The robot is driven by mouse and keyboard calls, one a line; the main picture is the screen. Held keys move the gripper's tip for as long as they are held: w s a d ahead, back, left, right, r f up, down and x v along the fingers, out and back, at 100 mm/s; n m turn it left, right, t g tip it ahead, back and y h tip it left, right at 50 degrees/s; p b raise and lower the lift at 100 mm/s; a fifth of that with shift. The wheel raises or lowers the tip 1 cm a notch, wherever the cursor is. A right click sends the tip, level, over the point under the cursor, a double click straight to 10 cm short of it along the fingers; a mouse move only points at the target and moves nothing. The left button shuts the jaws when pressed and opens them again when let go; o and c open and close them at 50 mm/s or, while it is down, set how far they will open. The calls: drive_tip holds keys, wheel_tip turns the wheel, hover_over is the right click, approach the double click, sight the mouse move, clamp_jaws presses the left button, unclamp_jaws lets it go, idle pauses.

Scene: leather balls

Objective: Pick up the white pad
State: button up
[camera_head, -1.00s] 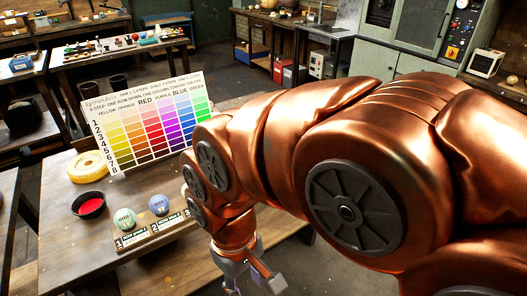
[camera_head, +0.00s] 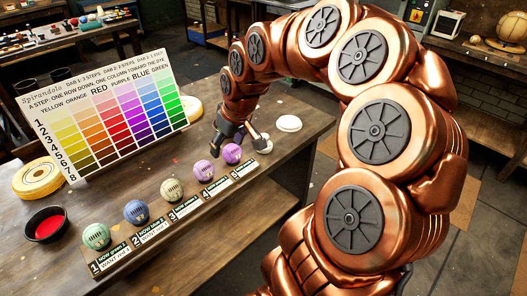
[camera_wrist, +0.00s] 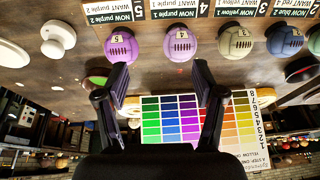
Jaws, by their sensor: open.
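A white round pad with a raised knob (camera_wrist: 57,38) lies on the wooden table at the upper left of the wrist view. It also shows in the head view (camera_head: 264,145), partly hidden by a finger of my gripper. A second white disc (camera_head: 289,123) lies just beyond it, cut off by the left edge in the wrist view (camera_wrist: 10,56). I cannot tell for certain which one is the task's white pad. My gripper (camera_wrist: 160,75) is open and empty, with nothing between its fingers. It hangs near the purple balls, to the side of the pad.
A black bowl with red inside (camera_head: 47,225) and a yellow disc (camera_head: 40,178) are at the left. Bare tabletop (camera_head: 310,108) lies right of the pad.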

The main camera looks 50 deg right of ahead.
drive_tip(key=w+d+f+m+t+b, duration=0.1)
drive_tip(key=w+d+f, duration=0.15)
drive_tip(key=d, duration=0.75)
drive_tip(key=m+t+h+b, duration=0.1)
drive_tip(key=h, duration=0.1)
approach(264, 136)
wheel_tip(264, 136, down, 3)
drive_tip(key=shift+w+r+p+x, duration=0.15)
drive_tip(key=shift+p+x, duration=0.15)
drive_tip(key=shift+x, duration=1.05)
drive_tip(key=shift+w+r+p+x, duration=0.1)
drive_tip(key=shift+w+p+x, duration=0.15)
drive_tip(key=shift+x, duration=1.1)
drive_tip(key=shift+w+r+p+x, duration=0.1)
drive_tip(key=shift+p+x, duration=0.2)
drive_tip(key=shift+x, duration=1.05)
drive_tip(key=shift+d, duration=0.1)
drive_tip(key=c, duration=1.3)
